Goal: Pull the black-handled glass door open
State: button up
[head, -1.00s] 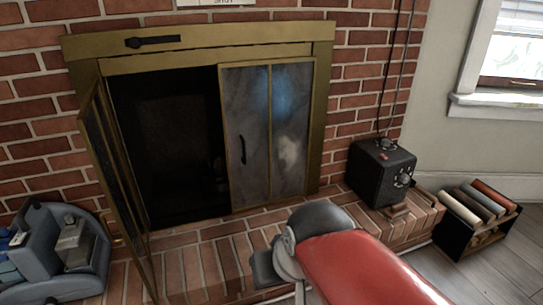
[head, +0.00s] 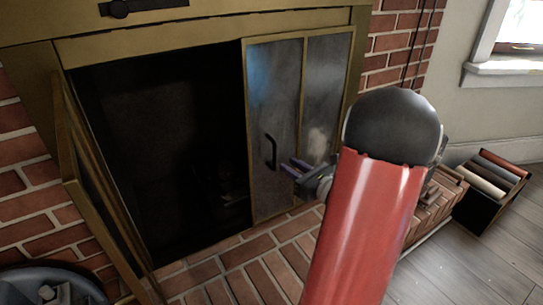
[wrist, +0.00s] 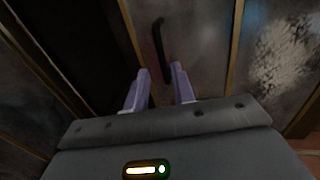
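The right glass door (head: 258,90) of the brass-framed fireplace is closed. Its black handle (head: 272,152) stands upright near the door's left edge. My gripper (head: 288,169) is just right of and slightly below the handle, with its pale purple fingers pointing at the door. In the wrist view, the fingers of my gripper (wrist: 162,71) are apart, and nothing is seen held. The handle (wrist: 158,42) lies mostly beyond the fingertips; its lower end reaches close to the gap between them. Whether it touches a finger I cannot tell.
The left glass door (head: 88,175) is swung open, and the firebox behind is dark. The brick hearth (head: 225,268) lies below. A grey-blue bin (head: 45,285) is at lower left. A black crate of rolls (head: 492,190) stands on the floor at right. My arm hides the black box.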

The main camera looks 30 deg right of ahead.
aim_at(275, 167)
jog(key=w, duration=0.7)
jog(key=shift+w+a, duration=0.25)
jog(key=shift+a, duration=0.15)
grip_shut()
